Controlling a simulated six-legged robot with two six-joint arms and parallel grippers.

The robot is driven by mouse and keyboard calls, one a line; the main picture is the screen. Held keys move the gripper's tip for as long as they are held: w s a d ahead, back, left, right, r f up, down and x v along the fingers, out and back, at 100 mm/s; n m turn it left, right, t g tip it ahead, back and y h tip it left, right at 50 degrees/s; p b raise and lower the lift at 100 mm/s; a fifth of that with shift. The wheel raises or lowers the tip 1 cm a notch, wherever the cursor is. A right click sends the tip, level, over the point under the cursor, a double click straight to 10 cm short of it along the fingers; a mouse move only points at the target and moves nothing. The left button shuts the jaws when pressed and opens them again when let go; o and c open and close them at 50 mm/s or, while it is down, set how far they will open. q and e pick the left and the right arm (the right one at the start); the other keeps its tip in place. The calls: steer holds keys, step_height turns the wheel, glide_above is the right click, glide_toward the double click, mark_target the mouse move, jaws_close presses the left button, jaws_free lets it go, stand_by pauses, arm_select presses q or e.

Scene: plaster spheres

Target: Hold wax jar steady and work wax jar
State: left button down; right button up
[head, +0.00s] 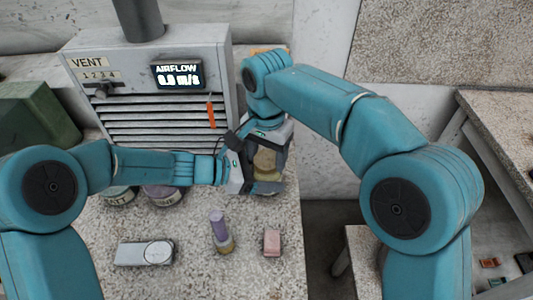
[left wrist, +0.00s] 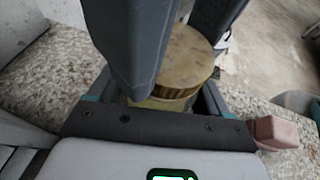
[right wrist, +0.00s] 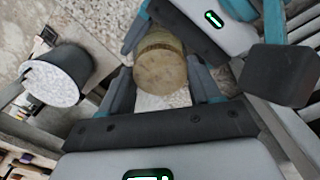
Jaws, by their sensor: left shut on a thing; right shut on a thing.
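The wax jar (head: 266,163) stands at the right part of the speckled bench, with a round tan lid and a yellowish body. My left gripper (head: 262,178) is shut on its lower part from the left. My right gripper (head: 268,150) comes from above and is shut on its upper part around the lid. In the left wrist view the jar's lid (left wrist: 184,55) shows between dark fingers. In the right wrist view the lid (right wrist: 160,70) sits between the fingers, and my left gripper shows behind it. The fingers hide much of the jar.
A grey vent cabinet (head: 150,60) with an airflow display stands behind the bench. Two jars (head: 118,195) (head: 163,195) are partly behind my left arm. A gap separates the right-hand table (head: 500,130).

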arm_select(q)
steer(key=shift+s+f, duration=0.15)
steer(key=shift+f, duration=0.25)
arm_select(e)
steer(key=o, duration=1.2)
steer(key=shift+d, duration=0.1)
